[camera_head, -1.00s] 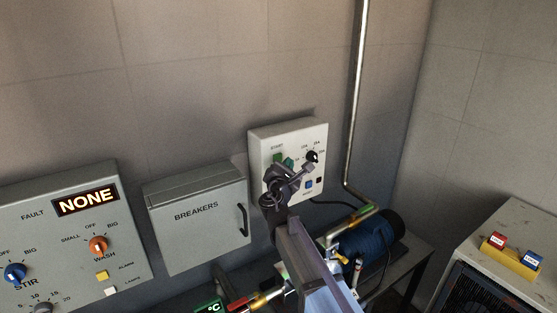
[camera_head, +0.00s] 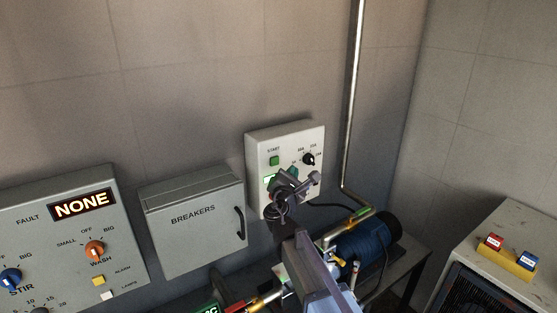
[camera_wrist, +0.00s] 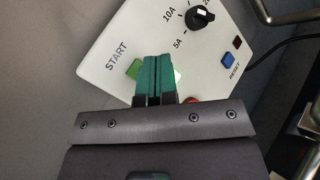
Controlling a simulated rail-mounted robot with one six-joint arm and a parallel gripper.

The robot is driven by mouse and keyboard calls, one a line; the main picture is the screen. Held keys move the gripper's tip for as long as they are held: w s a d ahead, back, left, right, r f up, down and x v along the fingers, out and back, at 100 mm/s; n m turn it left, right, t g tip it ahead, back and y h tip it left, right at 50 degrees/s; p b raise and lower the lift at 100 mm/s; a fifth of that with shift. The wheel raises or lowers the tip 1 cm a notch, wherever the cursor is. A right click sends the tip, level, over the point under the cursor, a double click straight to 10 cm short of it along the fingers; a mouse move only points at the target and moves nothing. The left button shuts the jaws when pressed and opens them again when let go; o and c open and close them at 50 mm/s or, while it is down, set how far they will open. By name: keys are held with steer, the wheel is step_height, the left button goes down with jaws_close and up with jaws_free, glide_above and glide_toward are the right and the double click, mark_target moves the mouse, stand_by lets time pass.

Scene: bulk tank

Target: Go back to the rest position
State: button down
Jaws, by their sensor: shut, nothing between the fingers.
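My gripper (camera_wrist: 155,75) has teal fingers pressed together with nothing between them. In the wrist view it is in front of the white starter panel (camera_wrist: 105,72), covering part of its face. In the head view, my gripper (camera_head: 292,173) is in front of the lower part of the panel (camera_head: 257,148). The green START button (camera_head: 274,160) shows clear of the fingers there. In the wrist view a green button (camera_wrist: 134,69) shows just left of the fingers. I cannot tell the gap between fingertips and panel. No rest position is marked in view.
The breaker box (camera_head: 190,240) and the control panel (camera_head: 130,250), reading NONE, are left of my arm. A blue motor (camera_head: 368,238) and pipework are close on the right. A cabinet with a red and blue button box (camera_head: 510,258) stands far right. The upper wall is clear.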

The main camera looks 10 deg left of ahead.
steer(key=s+d+f+m+g+h, duration=0.3)
steer(key=s+d+f+m+g, duration=0.15)
steer(key=d+m, duration=0.35)
steer(key=s+d+f+m+g+h, duration=0.45)
steer(key=d+f+m, duration=0.2)
steer(key=m, duration=0.25)
steer(key=s+d+f+m+g+y, duration=0.4)
steer(key=s+d+f+m+g, duration=0.1)
steer(key=s, duration=0.4)
steer(key=s+d+f+m+g+y+b, duration=0.1)
steer(key=s+d+f+m+g+y, duration=0.3)
steer(key=s, duration=0.5)
steer(key=d+f+m+g, duration=0.1)
steer(key=d+m, duration=0.1)
steer(key=d, duration=0.1)
steer(key=shift+g, duration=0.3)
